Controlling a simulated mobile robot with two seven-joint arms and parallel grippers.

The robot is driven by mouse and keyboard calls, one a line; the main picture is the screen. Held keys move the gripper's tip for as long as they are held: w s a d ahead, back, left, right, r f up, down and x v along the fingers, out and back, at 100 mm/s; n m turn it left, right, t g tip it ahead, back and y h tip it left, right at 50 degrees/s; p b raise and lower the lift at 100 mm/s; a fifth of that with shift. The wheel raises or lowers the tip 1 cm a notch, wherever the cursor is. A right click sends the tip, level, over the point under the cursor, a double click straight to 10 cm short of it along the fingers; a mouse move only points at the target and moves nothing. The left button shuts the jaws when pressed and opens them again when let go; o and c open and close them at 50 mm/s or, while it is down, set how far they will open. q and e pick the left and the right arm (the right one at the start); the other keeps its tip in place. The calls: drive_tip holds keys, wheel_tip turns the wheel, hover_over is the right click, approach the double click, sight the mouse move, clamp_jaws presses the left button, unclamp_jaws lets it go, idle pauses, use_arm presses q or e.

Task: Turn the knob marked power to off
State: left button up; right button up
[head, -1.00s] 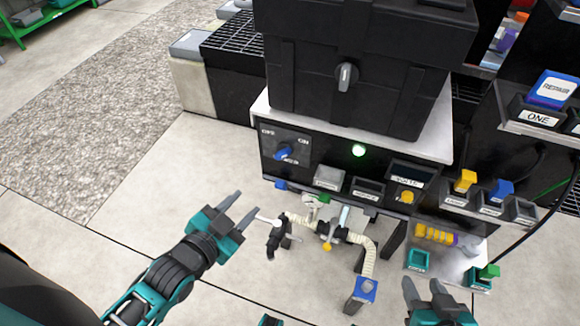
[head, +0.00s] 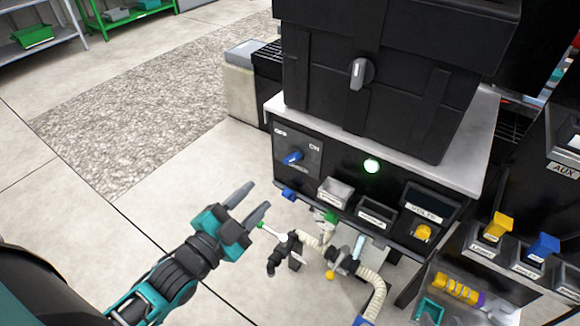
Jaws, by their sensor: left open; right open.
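The blue power knob (head: 293,158) sits on a dark panel (head: 311,162) at the left of the bench front, with OFF at its upper left and ON at its upper right. Its pointer end appears aimed toward the ON side, though it is small. A green lamp (head: 371,166) glows to its right. My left gripper (head: 253,203) is open and empty, left of and below the knob, in front of the bench and apart from it. My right gripper is out of the picture.
A black tote (head: 385,120) with a grey latch stands on the bench. Clear floor (head: 180,190) lies left.

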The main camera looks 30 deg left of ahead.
sight(292, 161)
use_arm(q)
drive_tip(key=w, duration=0.3)
drive_tip(key=w+d+b, duration=0.1)
drive_tip(key=w, duration=0.3)
drive_tip(key=w+b, duration=0.1)
drive_tip(key=w, duration=0.3)
drive_tip(key=shift+d+f, duration=0.1)
drive_tip(key=shift+d, duration=0.2)
drive_tip(key=shift+w+d+b, duration=0.1)
drive_tip(key=shift+w+b, duration=0.25)
drive_tip(key=shift+w, duration=0.25)
use_arm(e)
drive_tip(key=shift+w+a+f+y, duration=0.15)
drive_tip(key=shift+a+f+y, duration=0.15)
drive_tip(key=shift+a+f, duration=0.3)
use_arm(q)
clamp_jaws()
use_arm(e)
drive_tip(key=shift+d+f, duration=0.1)
